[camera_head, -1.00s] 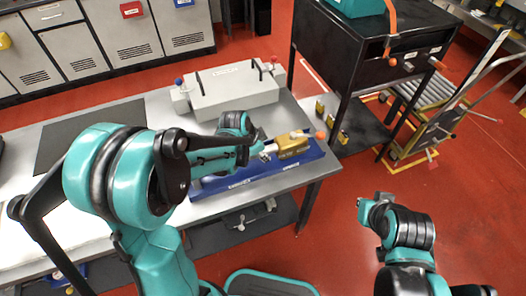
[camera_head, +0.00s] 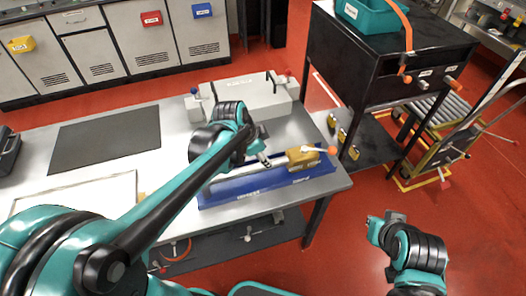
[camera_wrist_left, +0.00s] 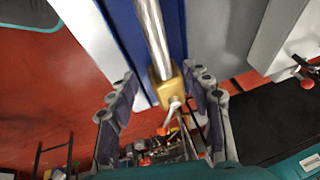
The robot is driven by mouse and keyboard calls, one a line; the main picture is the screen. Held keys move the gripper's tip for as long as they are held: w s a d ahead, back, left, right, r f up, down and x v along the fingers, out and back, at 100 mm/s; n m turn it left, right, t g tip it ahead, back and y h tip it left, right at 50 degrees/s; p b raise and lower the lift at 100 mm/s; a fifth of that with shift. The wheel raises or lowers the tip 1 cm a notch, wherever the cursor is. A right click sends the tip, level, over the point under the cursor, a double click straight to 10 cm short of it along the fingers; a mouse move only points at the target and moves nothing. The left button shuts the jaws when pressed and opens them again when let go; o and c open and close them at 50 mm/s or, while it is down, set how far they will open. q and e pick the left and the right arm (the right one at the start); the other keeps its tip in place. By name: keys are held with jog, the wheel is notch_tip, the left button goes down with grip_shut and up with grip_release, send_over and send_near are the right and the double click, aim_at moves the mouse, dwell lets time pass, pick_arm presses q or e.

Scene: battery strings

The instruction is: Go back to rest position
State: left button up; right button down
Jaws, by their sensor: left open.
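My left gripper (camera_head: 264,159) is open and empty above the blue fixture on the table, just left of its brass block (camera_head: 303,158). In the left wrist view, its spread fingers (camera_wrist_left: 162,85) stand either side of the brass block (camera_wrist_left: 166,90) and the end of a metal rod (camera_wrist_left: 152,35). The block looks farther off than the fingers, with no contact visible. My right arm's end (camera_head: 385,222) is at the lower right over the red floor; its fingers cannot be made out.
The blue fixture (camera_head: 270,181) and a grey box-like device (camera_head: 250,98) are on the metal table (camera_head: 185,130). A black cart (camera_head: 375,45) with a teal bin (camera_head: 375,14) stands to the right. Open red floor (camera_head: 345,255) lies between table and right arm.

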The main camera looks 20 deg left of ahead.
pick_arm(q)
jog(key=shift+v, duration=0.9)
jog(key=s+a+n+t+y, duration=0.2)
jog(key=s+n+t, duration=0.1)
jog(key=s+n, duration=0.8)
jog(key=s, duration=0.3)
jog(key=shift+a+n+y, duration=0.3)
jog(key=shift+s+r, duration=0.1)
jog(key=shift+r, duration=0.05)
jog(key=shift+c, duration=0.3)
